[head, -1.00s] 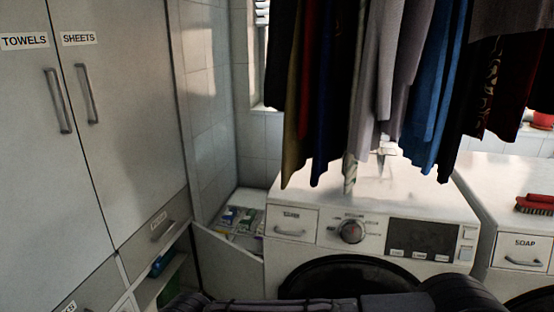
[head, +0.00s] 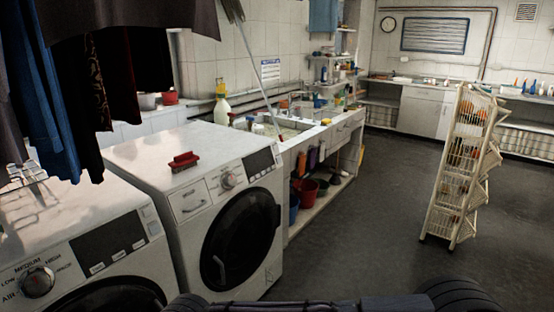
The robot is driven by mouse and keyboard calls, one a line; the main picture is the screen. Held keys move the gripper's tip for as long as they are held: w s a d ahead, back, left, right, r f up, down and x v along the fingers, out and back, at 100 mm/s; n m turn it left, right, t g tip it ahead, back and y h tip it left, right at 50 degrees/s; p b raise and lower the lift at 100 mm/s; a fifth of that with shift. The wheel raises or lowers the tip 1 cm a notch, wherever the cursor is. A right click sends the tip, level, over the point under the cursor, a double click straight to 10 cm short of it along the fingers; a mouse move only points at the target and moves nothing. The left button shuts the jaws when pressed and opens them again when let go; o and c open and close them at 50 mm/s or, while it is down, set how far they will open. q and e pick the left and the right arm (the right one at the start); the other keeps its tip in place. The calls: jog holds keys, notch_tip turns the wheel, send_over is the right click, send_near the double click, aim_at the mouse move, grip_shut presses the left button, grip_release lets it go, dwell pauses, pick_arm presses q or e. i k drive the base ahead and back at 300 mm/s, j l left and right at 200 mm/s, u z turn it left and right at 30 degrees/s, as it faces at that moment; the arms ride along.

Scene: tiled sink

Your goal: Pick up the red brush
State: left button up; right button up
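The red brush (head: 184,161) lies on top of the right-hand white washing machine (head: 160,146), near the middle of its top. Its red back faces up, and nothing covers it. Neither of my grippers shows in the head view; only dark parts of my own body show along the bottom edge.
Dark and blue clothes (head: 82,90) hang over the left machine (head: 75,235). A sink counter (head: 300,140) with a spray bottle (head: 222,106) stands beyond the machines. A white rack (head: 462,165) stands on the right. The dark floor (head: 370,220) between is clear.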

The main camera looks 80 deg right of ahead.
aim_at(182, 161)
jog(key=z, duration=2.05)
jog(key=i+l+u, duration=0.15)
jog(key=i+l, duration=0.3)
jog(key=i+l+u, duration=0.1)
jog(key=i+l, duration=0.4)
jog(key=i+l+u, duration=0.15)
jog(key=i+l, duration=0.3)
jog(key=i+l+u, duration=0.15)
jog(key=i+l, duration=0.3)
jog(key=l, duration=0.2)
